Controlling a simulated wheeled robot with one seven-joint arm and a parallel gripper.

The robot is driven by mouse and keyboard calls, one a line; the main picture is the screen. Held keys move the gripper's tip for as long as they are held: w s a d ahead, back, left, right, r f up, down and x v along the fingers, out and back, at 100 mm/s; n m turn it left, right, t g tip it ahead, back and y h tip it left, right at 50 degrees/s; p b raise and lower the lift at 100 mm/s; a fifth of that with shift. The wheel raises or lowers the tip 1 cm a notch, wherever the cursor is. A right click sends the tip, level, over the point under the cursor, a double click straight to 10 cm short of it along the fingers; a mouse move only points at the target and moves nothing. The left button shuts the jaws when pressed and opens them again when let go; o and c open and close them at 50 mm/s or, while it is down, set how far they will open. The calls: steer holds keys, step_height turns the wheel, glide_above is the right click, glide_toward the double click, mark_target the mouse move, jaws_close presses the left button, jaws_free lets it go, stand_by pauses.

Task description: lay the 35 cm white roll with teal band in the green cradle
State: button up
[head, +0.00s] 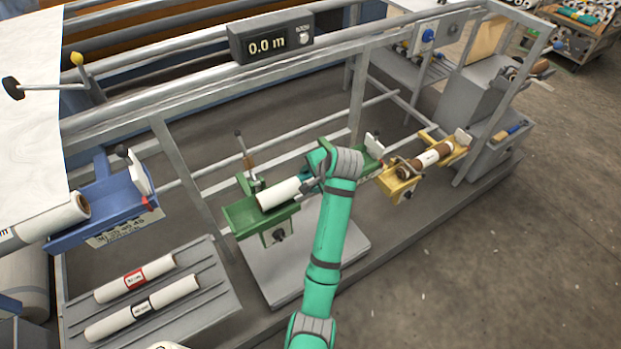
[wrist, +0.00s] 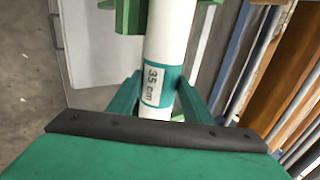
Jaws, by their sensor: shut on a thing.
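The white roll (head: 277,194) lies along the green cradle (head: 240,217) in the head view, its left end over the left holder. I cannot tell whether it rests on the cradle or hangs just above. In the wrist view the roll (wrist: 172,35) runs up the picture, with its teal band marked "35 cm" (wrist: 160,86) between the fingers. My gripper (wrist: 160,103) is shut on the roll at the band. Green cradle parts (wrist: 131,14) show beyond it. In the head view my arm hides the roll's middle and right part.
A blue cradle (head: 105,205) with a white roll stands at the left. A yellow cradle (head: 400,190) with a brown-and-white roll is to the right. Two white rolls, one red-banded (head: 134,279) and one black-banded (head: 142,308), lie on a grey rack. A frame rail (head: 200,85) runs behind.

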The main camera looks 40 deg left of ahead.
steer(key=shift+f, duration=0.4)
steer(key=o, duration=1.5)
steer(key=v, duration=1)
steer(key=shift+s+d+r, duration=0.1)
steer(key=shift+d+r, duration=0.05)
steer(key=shift+r, duration=0.2)
